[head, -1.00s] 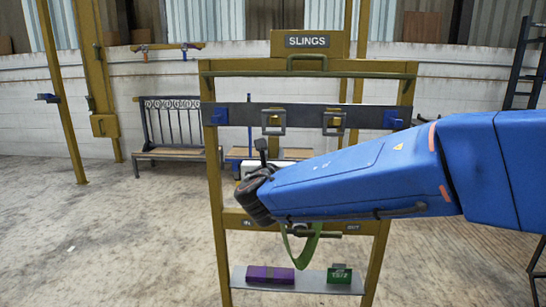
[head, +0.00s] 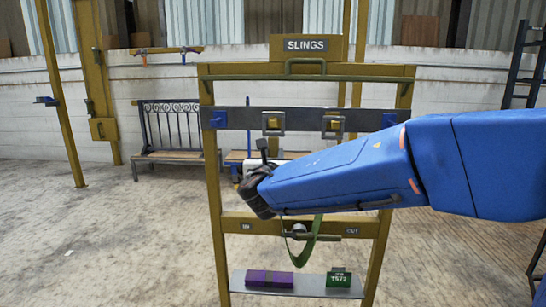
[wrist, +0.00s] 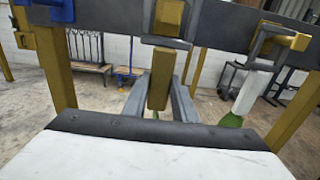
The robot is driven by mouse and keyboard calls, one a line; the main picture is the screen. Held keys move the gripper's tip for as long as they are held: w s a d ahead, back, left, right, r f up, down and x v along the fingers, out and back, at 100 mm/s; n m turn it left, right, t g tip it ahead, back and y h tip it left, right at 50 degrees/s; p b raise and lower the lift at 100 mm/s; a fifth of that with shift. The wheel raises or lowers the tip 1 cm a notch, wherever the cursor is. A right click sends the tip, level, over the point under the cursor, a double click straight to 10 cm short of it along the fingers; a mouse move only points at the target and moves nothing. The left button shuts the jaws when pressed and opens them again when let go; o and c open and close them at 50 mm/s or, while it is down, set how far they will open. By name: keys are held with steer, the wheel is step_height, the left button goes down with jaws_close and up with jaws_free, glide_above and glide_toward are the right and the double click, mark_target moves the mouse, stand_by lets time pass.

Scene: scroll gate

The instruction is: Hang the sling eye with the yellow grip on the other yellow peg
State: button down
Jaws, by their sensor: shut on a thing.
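In the head view, two yellow pegs stand on the grey crossbar: a left one (head: 272,123) and a right one (head: 335,124). A square grey ring shows around each. In the wrist view, my gripper (wrist: 160,104) is shut on the upright yellow grip (wrist: 160,82), just below the left ring (wrist: 172,40). The left peg (wrist: 172,13) shows inside that ring; I cannot tell if they touch. A whitish sleeve (wrist: 249,95) hangs below the right ring, with green at its lower end. The green sling (head: 306,252) hangs in a loop below my arm, which hides its upper parts and my fingers.
Blue pegs stand at the crossbar's left end (head: 218,119) and right end (head: 389,120). A low shelf (head: 312,287) carries a purple block (head: 269,278) and a green block (head: 339,278). A bench (head: 175,140) stands behind at left. Open floor lies left of the rack.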

steer(key=shift+w, duration=0.85)
steer(key=shift+w+d+f, duration=0.1)
steer(key=shift+w+f, duration=0.25)
steer(key=shift+w, duration=0.35)
steer(key=shift+f, duration=0.2)
steer(key=shift+w, duration=0.1)
steer(key=c, duration=1.1)
jaws_free()
steer(key=shift+f, duration=0.1)
steer(key=shift+f, duration=5.75)
